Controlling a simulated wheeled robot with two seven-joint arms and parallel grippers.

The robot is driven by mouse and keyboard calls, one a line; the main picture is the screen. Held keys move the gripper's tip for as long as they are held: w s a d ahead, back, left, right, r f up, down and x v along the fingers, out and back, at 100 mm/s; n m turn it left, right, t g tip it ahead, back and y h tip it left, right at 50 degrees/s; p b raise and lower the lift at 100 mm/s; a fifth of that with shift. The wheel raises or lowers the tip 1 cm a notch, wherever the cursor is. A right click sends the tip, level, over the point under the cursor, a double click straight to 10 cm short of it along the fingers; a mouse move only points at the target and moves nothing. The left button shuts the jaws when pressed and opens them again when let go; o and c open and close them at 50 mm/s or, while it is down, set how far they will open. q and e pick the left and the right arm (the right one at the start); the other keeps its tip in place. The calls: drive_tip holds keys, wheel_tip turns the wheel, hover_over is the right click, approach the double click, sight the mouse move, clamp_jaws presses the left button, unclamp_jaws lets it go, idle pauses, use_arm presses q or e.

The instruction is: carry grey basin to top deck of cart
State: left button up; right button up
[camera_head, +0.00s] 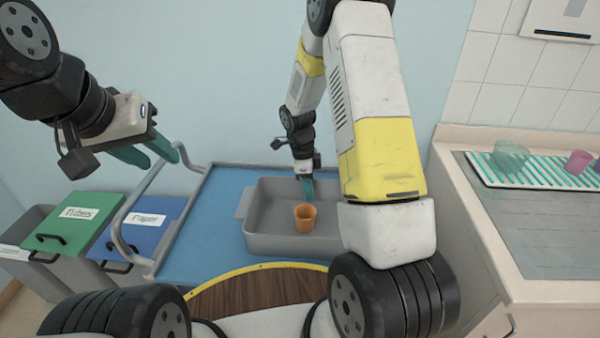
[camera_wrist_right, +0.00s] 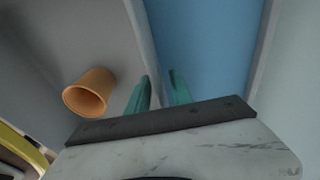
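The grey basin (camera_head: 280,243) sits upright on the blue deck of the cart (camera_head: 195,245), with an orange cup (camera_head: 305,218) standing inside it. My right gripper (camera_head: 308,188) points down at the basin's far wall. In the right wrist view its green fingers (camera_wrist_right: 160,80) are apart, one on the inner side of the basin's wall (camera_wrist_right: 142,40) and one on the outer side over the blue deck, with a gap beside the wall. My left gripper (camera_head: 162,160) is open and empty in the air, left of the basin. My right arm hides the basin's right end.
Bins with green (camera_head: 68,222) and blue (camera_head: 148,222) lids stand left of the cart. The cart's rail (camera_head: 130,215) rises at its left end. A counter (camera_head: 470,225) at right holds a striped mat (camera_head: 520,176) with cups. The deck left of the basin is clear.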

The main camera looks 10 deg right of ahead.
drive_tip(key=shift+r, duration=0.1)
wheel_tip(320, 180, up, 12)
drive_tip(key=a, duration=0.2)
drive_tip(key=s+r+n+t+y, duration=0.1)
drive_tip(key=s+r+n+t, duration=0.1)
drive_tip(key=s+r+n, duration=0.35)
drive_tip(key=s+r+n+t+y, duration=0.1)
drive_tip(key=s+r+n, duration=0.15)
drive_tip(key=r, duration=0.55)
drive_tip(key=s+r+n+t+y, duration=0.1)
drive_tip(key=s+r+n+t, duration=0.3)
drive_tip(key=s+n, duration=0.9)
wheel_tip(320, 180, up, 2)
drive_tip(key=shift+s+a+r+n+y, duration=0.15)
drive_tip(key=shift+s+a+n+y, duration=0.15)
drive_tip(key=shift+s+n+y, duration=0.1)
